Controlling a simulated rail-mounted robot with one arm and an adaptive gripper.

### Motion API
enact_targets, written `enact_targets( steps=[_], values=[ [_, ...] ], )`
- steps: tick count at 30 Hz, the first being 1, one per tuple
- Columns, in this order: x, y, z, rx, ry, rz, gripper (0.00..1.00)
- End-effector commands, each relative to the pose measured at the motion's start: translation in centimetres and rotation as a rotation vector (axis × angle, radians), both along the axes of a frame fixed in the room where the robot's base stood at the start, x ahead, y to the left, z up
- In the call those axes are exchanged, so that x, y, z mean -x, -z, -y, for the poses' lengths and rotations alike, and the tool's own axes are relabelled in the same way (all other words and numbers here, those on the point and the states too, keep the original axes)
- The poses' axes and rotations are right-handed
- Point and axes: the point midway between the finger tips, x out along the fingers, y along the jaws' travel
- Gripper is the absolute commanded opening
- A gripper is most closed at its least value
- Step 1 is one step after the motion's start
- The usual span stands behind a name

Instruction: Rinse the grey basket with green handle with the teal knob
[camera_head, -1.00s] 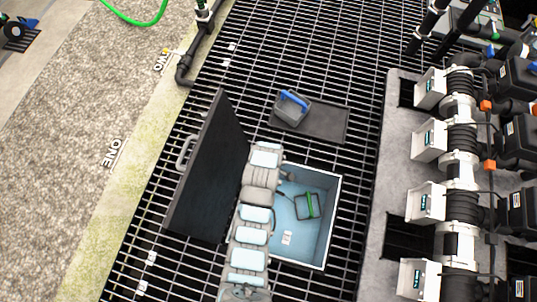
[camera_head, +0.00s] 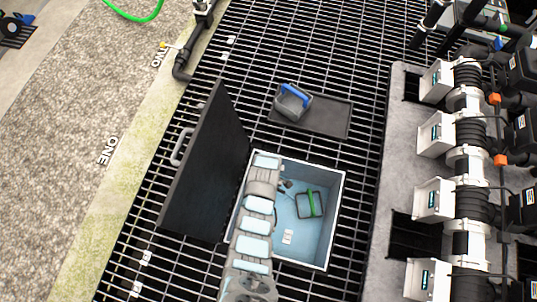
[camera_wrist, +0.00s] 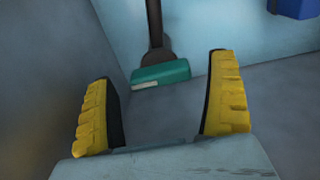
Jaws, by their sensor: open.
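The grey basket with green handle (camera_head: 311,204) lies inside an open light-blue tote (camera_head: 334,215). My gripper (camera_wrist: 162,103) is open, its two yellow fingers spread with nothing between their pads. In the wrist view a teal block (camera_wrist: 160,74) on a dark stem shows just beyond the fingertips, apart from them; I cannot tell whether it is the teal knob or a part of the basket. In the head view my arm reaches over the tote's left side, and its end shows only as a small dark shape left of the basket.
The tote's black lid (camera_head: 205,165) stands open on the left. A grey basket with blue handle (camera_head: 292,102) sits on a dark mat (camera_head: 330,118) behind the tote. A pipe manifold (camera_head: 465,130) runs along the right. Dark grating surrounds the tote.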

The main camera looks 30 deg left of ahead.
Motion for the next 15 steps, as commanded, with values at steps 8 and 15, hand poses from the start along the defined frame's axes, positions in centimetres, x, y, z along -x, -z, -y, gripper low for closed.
enact_targets(
  steps=[8,15],
  values=[
    [0.06,0.65,0.03,0.0,0.0,-0.002,0.89],
    [0.03,0.6,0.04,0.0,0.0,-0.001,0.67]
  ],
)
